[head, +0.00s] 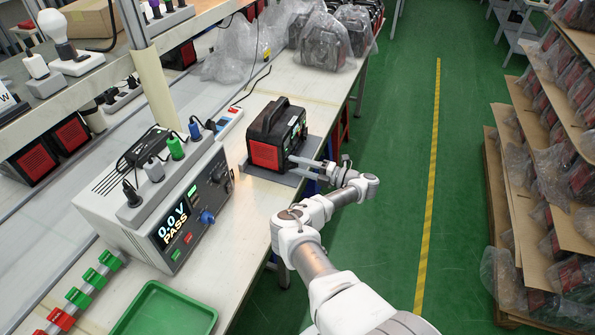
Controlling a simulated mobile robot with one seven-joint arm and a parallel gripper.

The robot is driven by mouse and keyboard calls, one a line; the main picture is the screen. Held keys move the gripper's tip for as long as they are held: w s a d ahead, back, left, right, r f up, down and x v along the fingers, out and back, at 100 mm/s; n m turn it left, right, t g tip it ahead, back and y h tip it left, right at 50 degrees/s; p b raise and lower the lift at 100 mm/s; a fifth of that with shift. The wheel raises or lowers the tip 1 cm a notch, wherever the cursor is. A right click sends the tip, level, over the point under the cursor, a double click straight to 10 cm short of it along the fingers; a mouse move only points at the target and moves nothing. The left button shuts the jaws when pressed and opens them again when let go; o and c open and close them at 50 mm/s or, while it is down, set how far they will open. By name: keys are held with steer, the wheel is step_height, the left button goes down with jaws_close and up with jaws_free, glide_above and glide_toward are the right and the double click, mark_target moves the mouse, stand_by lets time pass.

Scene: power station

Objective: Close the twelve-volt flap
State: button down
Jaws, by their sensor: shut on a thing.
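The black and red power station (266,155) sits upright on a grey mat (262,178) near the right edge of the workbench. Its carry handle is on top and its dark front panel (294,132) faces right, toward the aisle. My gripper (293,160) is at the lower near part of that panel, with its fingertips against it. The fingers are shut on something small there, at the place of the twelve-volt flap. The flap itself is too small and too covered by the fingers to tell its angle.
A grey tester (160,210) showing "0.0 V PASS" stands left of the power station. A green tray (165,308) lies at the near bench edge. Bagged units (325,42) stand farther back. The green aisle floor (390,180) is clear; shelves (535,150) stand at right.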

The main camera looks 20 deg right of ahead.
steer(key=shift+w+r, duration=0.1)
stand_by(0.4)
steer(key=c, duration=0.8)
jaws_free()
steer(key=shift+o, duration=0.2)
steer(key=shift+d, duration=0.1)
